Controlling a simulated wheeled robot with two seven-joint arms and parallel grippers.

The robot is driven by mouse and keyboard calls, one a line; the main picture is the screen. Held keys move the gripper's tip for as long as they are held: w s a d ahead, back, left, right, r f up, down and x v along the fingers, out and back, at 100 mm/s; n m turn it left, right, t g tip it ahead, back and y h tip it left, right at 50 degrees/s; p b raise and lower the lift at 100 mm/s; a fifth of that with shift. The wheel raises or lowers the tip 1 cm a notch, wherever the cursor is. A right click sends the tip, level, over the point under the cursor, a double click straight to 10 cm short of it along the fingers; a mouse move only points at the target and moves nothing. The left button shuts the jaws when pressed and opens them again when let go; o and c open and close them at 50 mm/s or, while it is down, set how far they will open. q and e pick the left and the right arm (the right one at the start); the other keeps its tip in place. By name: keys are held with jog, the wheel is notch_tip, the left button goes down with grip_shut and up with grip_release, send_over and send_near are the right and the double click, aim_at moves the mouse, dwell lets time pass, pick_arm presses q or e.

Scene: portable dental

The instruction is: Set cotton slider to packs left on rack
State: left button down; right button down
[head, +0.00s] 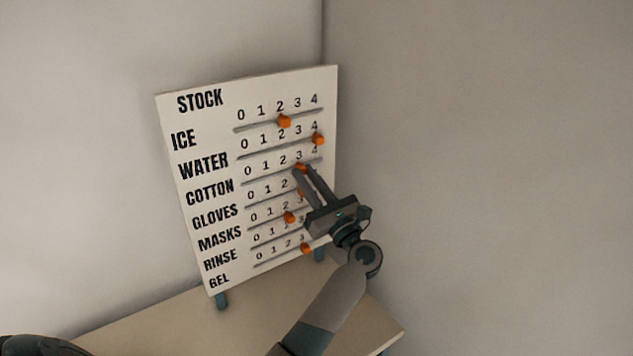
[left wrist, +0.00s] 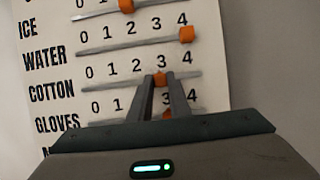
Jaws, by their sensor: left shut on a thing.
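A white stock board (head: 222,110) stands tilted on the table, with several labelled rows, each with a 0 to 4 scale and an orange slider on a track. The cotton slider (head: 299,167) sits near 3 on the COTTON row; it also shows in the left wrist view (left wrist: 160,77). My left gripper (head: 305,172) reaches in from the lower right and is shut on the cotton slider, its two fingers at either side (left wrist: 161,85). The fingers and wrist cover parts of the lower rows. No rack or packs are in view. My right gripper is not in view.
The ICE slider (head: 284,121) is near 2 and the WATER slider (head: 318,139) at 4, just above my fingers. The MASKS slider (head: 290,217) is below left. The board stands on a beige table (head: 250,305) in a wall corner; the table in front is mostly bare.

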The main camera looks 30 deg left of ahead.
pick_arm(q)
jog(key=s, duration=0.1)
jog(key=s+a, duration=0.1)
jog(key=s, duration=0.2)
jog(key=shift+s+a, duration=0.1)
jog(key=shift+a, duration=0.25)
jog(key=s, duration=0.1)
jog(key=s+a, duration=0.1)
jog(key=s, duration=0.1)
jog(key=shift+a, duration=0.1)
jog(key=shift+s+a, duration=0.15)
jog(key=shift+s, duration=0.2)
jog(key=c, duration=1.6)
grip_release()
jog(key=shift+c, duration=0.2)
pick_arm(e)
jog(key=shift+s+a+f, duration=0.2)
pick_arm(q)
jog(key=shift+f, duration=0.1)
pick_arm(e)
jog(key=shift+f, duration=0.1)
